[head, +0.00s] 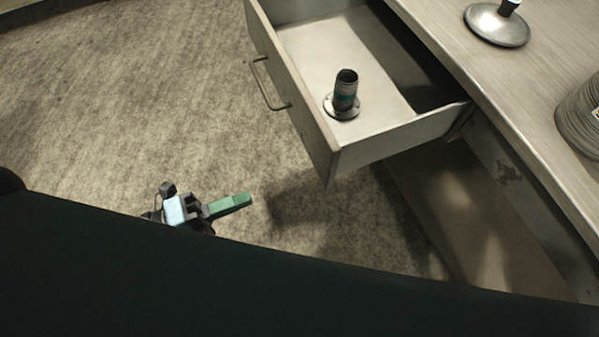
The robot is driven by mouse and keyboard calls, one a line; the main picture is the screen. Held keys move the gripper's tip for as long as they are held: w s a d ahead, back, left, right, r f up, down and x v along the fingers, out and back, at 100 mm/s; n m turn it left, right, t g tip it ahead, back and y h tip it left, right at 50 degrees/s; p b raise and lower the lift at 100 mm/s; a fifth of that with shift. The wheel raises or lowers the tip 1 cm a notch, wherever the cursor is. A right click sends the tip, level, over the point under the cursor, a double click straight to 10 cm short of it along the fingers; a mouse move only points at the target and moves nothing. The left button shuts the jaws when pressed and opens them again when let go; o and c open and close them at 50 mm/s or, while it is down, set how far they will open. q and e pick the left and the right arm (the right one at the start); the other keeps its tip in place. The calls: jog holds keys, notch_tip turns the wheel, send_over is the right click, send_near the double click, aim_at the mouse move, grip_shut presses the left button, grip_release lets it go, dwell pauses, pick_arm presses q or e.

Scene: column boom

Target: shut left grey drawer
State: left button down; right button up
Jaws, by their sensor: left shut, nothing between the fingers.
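The grey drawer (318,130) stands open, pulled out from under the worktop toward the left. Its bar handle (268,84) is on the front panel. My left gripper (238,202), with green fingers, is shut and empty. It shows over the floor below and left of the drawer front, apart from it. My right gripper is not in view.
The worktop (455,50) runs along the right side. On it are a round metal base (497,24) and a grey ribbed cylinder (582,118), cut by the picture edge. The carpeted floor (130,100) left of the drawer is clear.

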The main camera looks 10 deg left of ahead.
pick_arm(q)
jog(key=shift+d+r, duration=0.1)
jog(key=p, duration=0.3)
send_near(326, 169)
jog(key=x, duration=0.5)
jog(key=shift+w+d+r, duration=0.1)
jog(key=shift+d+r, duration=0.1)
jog(key=shift+d, duration=0.05)
jog(key=shift+w+d+f, duration=0.1)
jog(key=shift+w+d, duration=0.25)
jog(key=shift+d, duration=0.2)
jog(key=shift+d, duration=0.1)
